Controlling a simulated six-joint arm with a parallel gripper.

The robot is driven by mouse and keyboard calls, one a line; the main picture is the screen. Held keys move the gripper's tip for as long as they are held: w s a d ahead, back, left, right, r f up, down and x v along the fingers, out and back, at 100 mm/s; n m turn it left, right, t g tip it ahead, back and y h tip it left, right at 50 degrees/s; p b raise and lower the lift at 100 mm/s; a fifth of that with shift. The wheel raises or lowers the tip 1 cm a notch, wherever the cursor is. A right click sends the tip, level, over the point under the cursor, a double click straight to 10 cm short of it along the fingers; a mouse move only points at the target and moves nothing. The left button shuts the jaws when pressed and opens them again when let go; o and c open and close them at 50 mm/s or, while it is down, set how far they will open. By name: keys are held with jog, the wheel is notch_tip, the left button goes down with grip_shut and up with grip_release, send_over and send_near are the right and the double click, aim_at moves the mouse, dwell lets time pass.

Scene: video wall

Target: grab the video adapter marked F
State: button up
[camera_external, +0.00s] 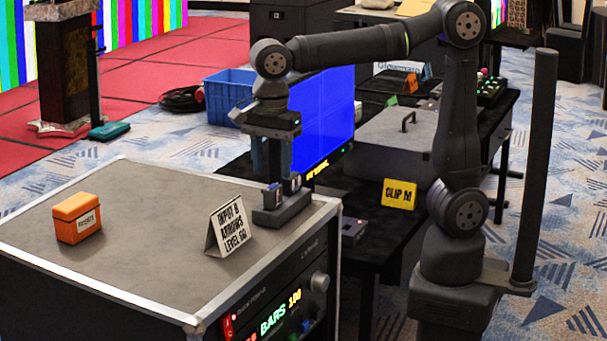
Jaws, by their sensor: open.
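Two small dark blocks with bluish-white labels stand in a dark holder (284,213) at the right edge of the grey case top. One is the left block (271,196), the other the right block (292,186). They look like adapters, but their markings are too small to read, so I cannot tell which one is F. My gripper (273,178) points straight down just above and behind the blocks, with its jaws open. Its fingertips are partly hidden by the blocks, and I cannot tell whether they touch either one.
A tent sign (229,226) reading "INPUT B ARROWS LEVEL 60" and an orange box (77,218) stand on the case top (150,255). A blue-screened monitor (322,120) is close behind my gripper. A yellow "CLIP M" sign (399,194) stands right. The case top's middle is clear.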

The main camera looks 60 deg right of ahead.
aim_at(273, 187)
jog(key=shift+f, duration=3.2)
jog(key=shift+c, duration=0.2)
grip_shut()
